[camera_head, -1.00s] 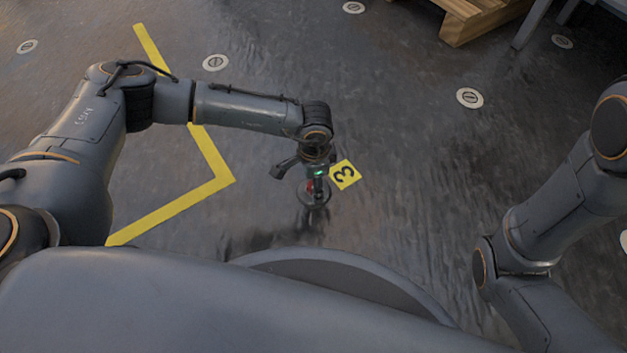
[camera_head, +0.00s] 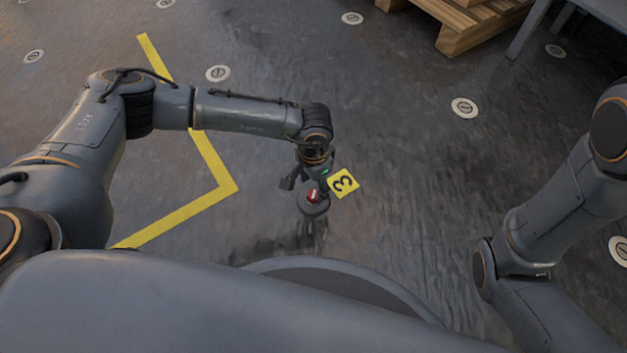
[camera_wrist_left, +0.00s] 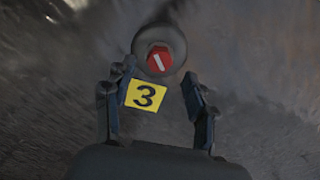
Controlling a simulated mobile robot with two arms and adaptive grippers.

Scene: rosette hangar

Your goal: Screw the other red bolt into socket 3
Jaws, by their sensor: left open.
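The red bolt (camera_head: 313,195) stands in socket 3 (camera_head: 316,208), a round dark grey fitting on the floor. In the left wrist view the bolt's red head (camera_wrist_left: 159,59) with a white mark sits at the middle of the round socket (camera_wrist_left: 178,43). A yellow label with a 3 (camera_head: 343,183) lies beside the socket, and the same label (camera_wrist_left: 145,95) shows between the fingers in the wrist view. My left gripper (camera_head: 308,186) is open at the socket. In the wrist view its fingers (camera_wrist_left: 158,88) are spread, with the bolt head beyond their tips. How deep the bolt sits is hidden.
A yellow line (camera_head: 195,205) marks the floor at left. Several round floor discs (camera_head: 464,107) are scattered about. A wooden pallet (camera_head: 470,25) stands at the back right, beside a grey table (camera_head: 597,8). The floor around the socket is clear.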

